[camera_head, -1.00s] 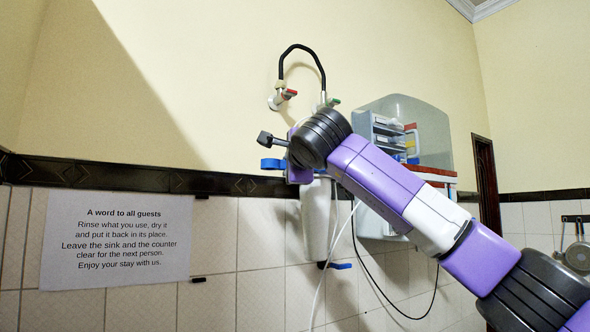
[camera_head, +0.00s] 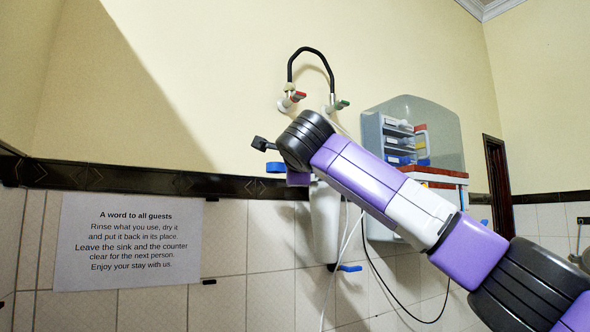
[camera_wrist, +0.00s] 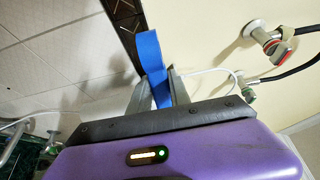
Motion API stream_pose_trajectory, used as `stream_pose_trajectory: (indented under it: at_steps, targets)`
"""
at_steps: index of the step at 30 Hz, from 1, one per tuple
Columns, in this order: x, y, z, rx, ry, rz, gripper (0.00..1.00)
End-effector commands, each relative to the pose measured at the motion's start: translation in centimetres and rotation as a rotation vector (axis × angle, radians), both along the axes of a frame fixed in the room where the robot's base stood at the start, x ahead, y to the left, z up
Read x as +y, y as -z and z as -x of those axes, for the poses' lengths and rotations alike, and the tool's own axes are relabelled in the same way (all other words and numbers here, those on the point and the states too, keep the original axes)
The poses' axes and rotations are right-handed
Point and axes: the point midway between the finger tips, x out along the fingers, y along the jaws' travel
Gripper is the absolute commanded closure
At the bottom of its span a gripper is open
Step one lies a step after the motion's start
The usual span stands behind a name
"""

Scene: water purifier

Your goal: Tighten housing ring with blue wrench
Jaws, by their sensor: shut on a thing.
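The blue wrench (camera_wrist: 151,52) stands out from between the fingers of my gripper (camera_wrist: 156,82) in the wrist view. My gripper is shut on it. In the head view one end of the blue wrench (camera_head: 275,168) shows left of my dark wrist joint, and the gripper's fingers are hidden behind my arm. The white filter housing (camera_head: 325,222) hangs upright on the tiled wall just below and right of my wrist. The housing ring at its top is covered by my arm. Whether the wrench touches the ring cannot be seen.
Wall taps with a red handle (camera_head: 297,97) and a green handle (camera_head: 337,106) sit above, joined by a black hose (camera_head: 311,51). A blue-handled tap (camera_head: 350,268) is below the housing. A shelf unit (camera_head: 398,138) is to the right. A paper notice (camera_head: 128,241) hangs left.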

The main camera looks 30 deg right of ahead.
Motion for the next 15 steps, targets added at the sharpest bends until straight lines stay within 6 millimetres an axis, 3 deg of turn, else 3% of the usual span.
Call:
stream_pose_trajectory:
  at_steps: [1,15]
  targets:
    - [1.2,0.0,0.0,-0.005,-0.022,0.003,1.00]
    - [1.8,-0.1,1.7,-0.007,-0.023,0.004,1.00]
